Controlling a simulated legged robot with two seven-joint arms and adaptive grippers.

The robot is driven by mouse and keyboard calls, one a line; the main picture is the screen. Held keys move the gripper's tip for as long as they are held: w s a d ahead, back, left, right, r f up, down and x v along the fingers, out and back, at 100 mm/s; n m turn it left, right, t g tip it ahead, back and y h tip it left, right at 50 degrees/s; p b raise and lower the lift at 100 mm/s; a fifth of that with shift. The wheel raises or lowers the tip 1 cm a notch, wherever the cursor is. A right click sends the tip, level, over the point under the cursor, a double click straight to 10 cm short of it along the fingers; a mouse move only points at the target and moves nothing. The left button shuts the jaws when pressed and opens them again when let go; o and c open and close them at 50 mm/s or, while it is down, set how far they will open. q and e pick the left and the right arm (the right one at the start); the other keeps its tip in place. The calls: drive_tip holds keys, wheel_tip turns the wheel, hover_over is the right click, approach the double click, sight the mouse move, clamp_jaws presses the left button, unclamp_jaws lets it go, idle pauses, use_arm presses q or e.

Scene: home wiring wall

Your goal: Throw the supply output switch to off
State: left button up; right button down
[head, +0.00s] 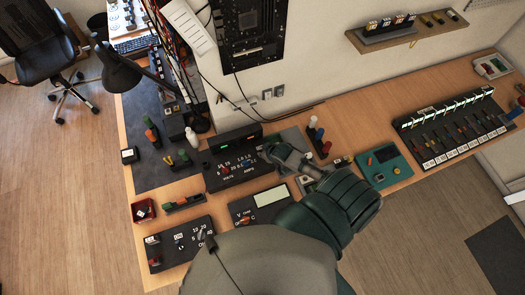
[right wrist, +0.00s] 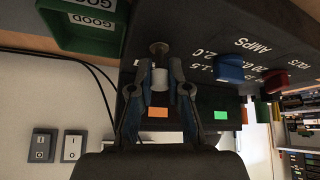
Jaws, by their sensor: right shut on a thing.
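The supply (head: 240,165) is a black unit with a volts and amps panel, standing on the bench in the middle of the head view. In the right wrist view its panel (right wrist: 235,45) shows a blue knob and a red knob. The output switch (right wrist: 158,48) has a round brass-coloured base and a pale lever. My right gripper (right wrist: 160,82) is shut on that lever, with a finger on each side. In the head view my right gripper (head: 268,152) is at the supply's right end and hides the switch. My left gripper is not in view.
An orange patch (right wrist: 157,112) and a green patch (right wrist: 221,117) show behind the fingers. A green tray (right wrist: 82,25) marked GOOD is close to the gripper. A meter (head: 260,204), a teal device (head: 384,165) and a control box (head: 181,244) stand nearby on the bench.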

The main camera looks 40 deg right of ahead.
drive_tip(key=shift+s+a+f+t+h+b, duration=0.1)
drive_tip(key=shift+s+f+t+h+b, duration=0.15)
drive_tip(key=shift+t, duration=0.4)
drive_tip(key=shift+s+a+t+h+b, duration=0.1)
drive_tip(key=shift+s+t+h+b, duration=0.15)
drive_tip(key=shift+t, duration=0.35)
drive_tip(key=shift+s+f+t+h+b, duration=0.15)
drive_tip(key=shift+s+t, duration=0.2)
drive_tip(key=shift+t, duration=0.3)
drive_tip(key=c, duration=1.1)
unclamp_jaws()
drive_tip(key=shift+r, duration=0.1)
drive_tip(key=v, duration=1.2)
drive_tip(key=shift+d, duration=0.1)
drive_tip(key=shift+s, duration=0.1)
